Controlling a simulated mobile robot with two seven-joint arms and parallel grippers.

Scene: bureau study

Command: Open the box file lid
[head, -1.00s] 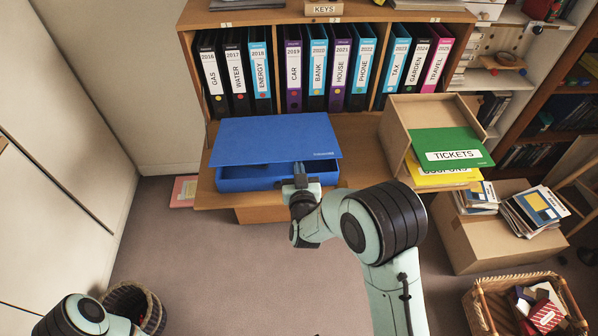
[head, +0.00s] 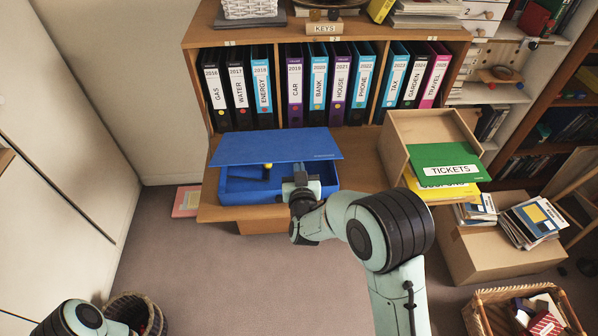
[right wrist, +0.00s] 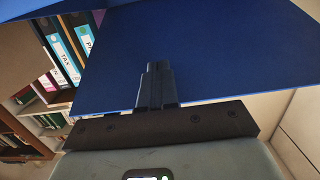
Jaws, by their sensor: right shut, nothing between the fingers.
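The blue box file sits on the wooden desk; its lid (head: 275,147) is tilted partly up, and its front wall (head: 250,198) shows below. The gap shows part of the inside, with a small dark and yellow thing (head: 266,170) in it. My right gripper (head: 299,170) is shut and empty at the front right of the box file, its fingertips at the lid's front edge. In the right wrist view the closed fingers (right wrist: 157,72) point up against the blue lid (right wrist: 210,55); exact contact is hard to tell. My left gripper is out of the head view.
Labelled binders (head: 317,85) stand in a shelf unit behind the box file. An open wooden box (head: 410,130) with green and yellow folders stands to the right. Bare desk (head: 365,160) lies between. A wicker basket (head: 490,310) is on the floor at lower right.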

